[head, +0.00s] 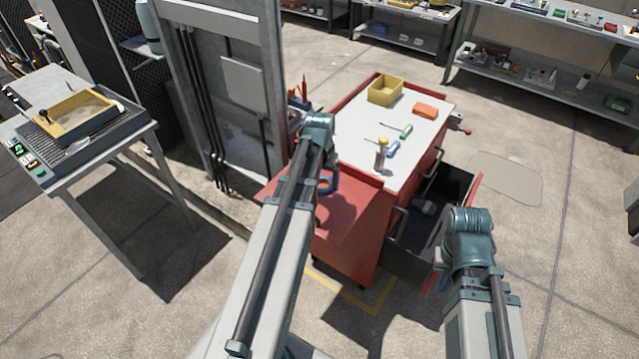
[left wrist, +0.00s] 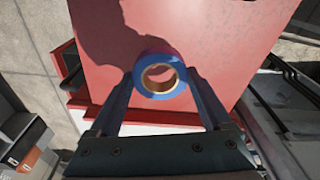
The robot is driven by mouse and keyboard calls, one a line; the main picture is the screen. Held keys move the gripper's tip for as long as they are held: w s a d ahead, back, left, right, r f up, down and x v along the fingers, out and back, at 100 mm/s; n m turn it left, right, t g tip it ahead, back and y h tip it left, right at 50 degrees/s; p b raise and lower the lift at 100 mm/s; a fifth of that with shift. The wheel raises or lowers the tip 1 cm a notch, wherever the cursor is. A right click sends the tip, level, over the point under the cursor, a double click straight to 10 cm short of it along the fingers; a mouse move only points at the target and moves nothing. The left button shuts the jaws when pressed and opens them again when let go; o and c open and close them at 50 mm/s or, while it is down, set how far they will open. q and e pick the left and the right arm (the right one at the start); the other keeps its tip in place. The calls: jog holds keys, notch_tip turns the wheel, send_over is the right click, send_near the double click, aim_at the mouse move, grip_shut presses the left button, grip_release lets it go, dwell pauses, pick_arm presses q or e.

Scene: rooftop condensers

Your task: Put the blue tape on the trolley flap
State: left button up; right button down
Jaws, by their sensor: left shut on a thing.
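The blue tape (left wrist: 160,75) is a blue roll with a tan inner ring, held between the two fingers of my left gripper (left wrist: 160,90). In the head view the tape (head: 330,184) shows partly behind my left arm, over the red trolley flap (head: 350,212). The flap (left wrist: 235,40) fills much of the left wrist view behind the tape, with a dark shadow on it. I cannot tell whether the tape touches the flap. My right arm's wrist is beside the open drawer; its fingers are mostly hidden, so their opening cannot be told.
An open dark drawer (head: 410,240) juts out at the right. A side table (head: 100,150) with a yellow tray stands left.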

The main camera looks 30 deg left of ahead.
pick_arm(q)
jog(key=shift+w+a, duration=0.7)
jog(key=shift+a, duration=0.1)
jog(key=f+b, duration=0.4)
jog(key=shift+w+a, duration=0.3)
jog(key=shift+a, duration=0.1)
jog(key=shift+r, duration=0.15)
jog(key=o, duration=1.2)
jog(key=shift+c, duration=0.2)
